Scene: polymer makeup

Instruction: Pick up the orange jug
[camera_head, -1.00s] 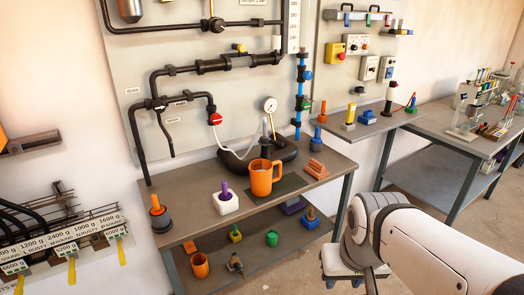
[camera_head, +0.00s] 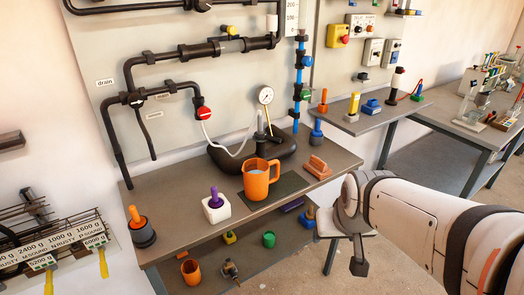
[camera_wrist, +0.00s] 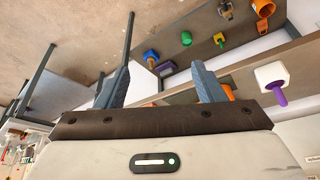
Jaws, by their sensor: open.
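The orange jug (camera_head: 257,183) stands upright on a dark mat on the workbench in the head view, its handle toward the right and its open top showing a pale inside. In the wrist view, which is upside down, an orange patch (camera_wrist: 229,91) that looks like the jug shows beside the right finger, mostly hidden. My gripper (camera_wrist: 160,84) is open and empty, with its two blue-grey fingers apart. In the head view my arm's end is right of the jug, in front of the bench's right end, clear of the jug; its fingers are hard to make out there.
A white block with a purple peg (camera_head: 216,207) stands left of the jug, orange bricks (camera_head: 317,166) lie right. A black ring-shaped base with a gauge (camera_head: 265,97) and hose is close behind. An orange cup (camera_head: 191,271) is on the lower shelf.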

